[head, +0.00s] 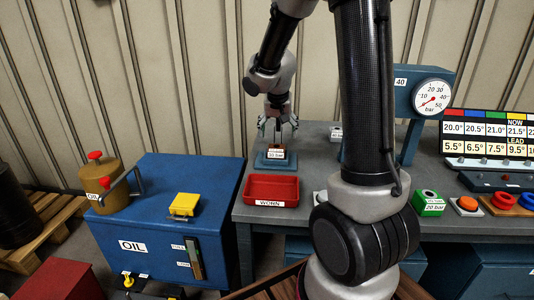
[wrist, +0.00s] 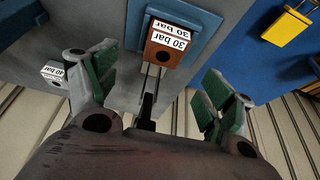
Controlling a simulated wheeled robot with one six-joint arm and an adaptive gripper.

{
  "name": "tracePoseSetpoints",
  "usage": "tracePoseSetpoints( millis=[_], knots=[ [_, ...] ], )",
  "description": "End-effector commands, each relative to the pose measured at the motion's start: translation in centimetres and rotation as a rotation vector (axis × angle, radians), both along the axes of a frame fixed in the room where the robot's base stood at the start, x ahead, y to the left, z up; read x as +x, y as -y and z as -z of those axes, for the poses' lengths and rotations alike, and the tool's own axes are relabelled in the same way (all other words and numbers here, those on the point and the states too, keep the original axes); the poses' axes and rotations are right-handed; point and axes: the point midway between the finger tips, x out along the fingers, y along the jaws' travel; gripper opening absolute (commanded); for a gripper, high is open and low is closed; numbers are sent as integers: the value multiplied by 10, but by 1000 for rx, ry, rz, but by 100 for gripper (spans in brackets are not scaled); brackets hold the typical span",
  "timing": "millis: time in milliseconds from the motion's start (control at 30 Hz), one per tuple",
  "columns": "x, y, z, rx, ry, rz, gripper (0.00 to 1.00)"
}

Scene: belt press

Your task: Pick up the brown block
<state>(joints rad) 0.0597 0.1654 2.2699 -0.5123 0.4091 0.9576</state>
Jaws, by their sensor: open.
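The brown block (wrist: 163,55) shows in the wrist view with white "30 bar" labels on it. It rests on a blue stand (wrist: 200,20). In the head view the brown block (head: 277,150) is small and partly hidden by my gripper, on the blue stand (head: 268,164) at the back left of the grey bench. My gripper (head: 278,127) is above the block, pointing down. In the wrist view its green-padded fingers (wrist: 160,85) are spread wide, with the block between and beyond them. Nothing is held.
A red tray (head: 271,188) labelled "WORN" stands in front of the stand. A white-labelled "40 bar" block (wrist: 55,74) stands on the bench beside my gripper. A gauge post (head: 411,100) and a green block (head: 429,203) are to the right. A blue oil cabinet (head: 165,235) stands left.

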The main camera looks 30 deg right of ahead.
Motion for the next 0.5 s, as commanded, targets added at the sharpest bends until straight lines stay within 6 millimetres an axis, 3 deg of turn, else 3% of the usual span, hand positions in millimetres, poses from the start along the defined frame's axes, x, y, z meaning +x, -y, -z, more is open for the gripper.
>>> tracePoseSetpoints(
  millis=[500],
  knots=[
    [19, 5, 62, 5, -1, 19, 82]
  ],
)
